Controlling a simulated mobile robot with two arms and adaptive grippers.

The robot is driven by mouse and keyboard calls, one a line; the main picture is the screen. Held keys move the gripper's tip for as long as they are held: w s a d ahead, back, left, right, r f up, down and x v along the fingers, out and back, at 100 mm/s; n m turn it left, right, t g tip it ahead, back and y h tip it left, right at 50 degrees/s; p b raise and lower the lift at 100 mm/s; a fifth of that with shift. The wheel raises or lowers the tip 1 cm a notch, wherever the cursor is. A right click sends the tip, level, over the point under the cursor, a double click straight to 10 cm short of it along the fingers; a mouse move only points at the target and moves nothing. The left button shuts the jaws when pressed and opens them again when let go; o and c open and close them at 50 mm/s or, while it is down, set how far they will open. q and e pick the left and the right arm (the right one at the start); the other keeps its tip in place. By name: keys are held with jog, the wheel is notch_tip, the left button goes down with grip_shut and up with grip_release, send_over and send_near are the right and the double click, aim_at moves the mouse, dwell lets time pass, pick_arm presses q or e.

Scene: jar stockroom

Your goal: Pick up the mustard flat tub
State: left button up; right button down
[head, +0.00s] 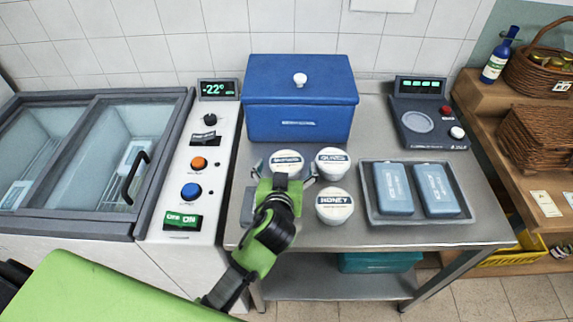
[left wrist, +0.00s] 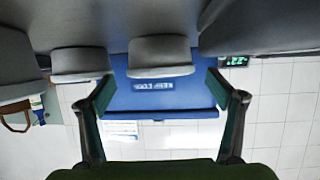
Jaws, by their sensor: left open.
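Three white, round, flat tubs with printed lids stand on the steel table. The back left tub (head: 287,160) has a dark word band too small to read surely; it may be the mustard one. My left gripper (head: 286,172) is open, with its fingers at either side of this tub and its body hiding the tub's front. In the left wrist view, which is upside down, a tub (left wrist: 160,55) sits between and beyond the open fingers (left wrist: 160,88). To its right in the head view is another tub (head: 332,162); in front of that is the HONEY tub (head: 334,207). My right gripper does not show.
A blue lidded box (head: 299,105) stands close behind the tubs. A grey tray (head: 373,207) with two blue packs lies to the right, and a scale (head: 430,122) behind it. A control panel (head: 190,150) and glass-topped freezer (head: 90,160) are left.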

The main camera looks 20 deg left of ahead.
aim_at(287, 161)
pick_arm(q)
jog(key=x, duration=0.3)
jog(key=shift+w+a+f, duration=0.1)
jog(key=c, duration=1.4)
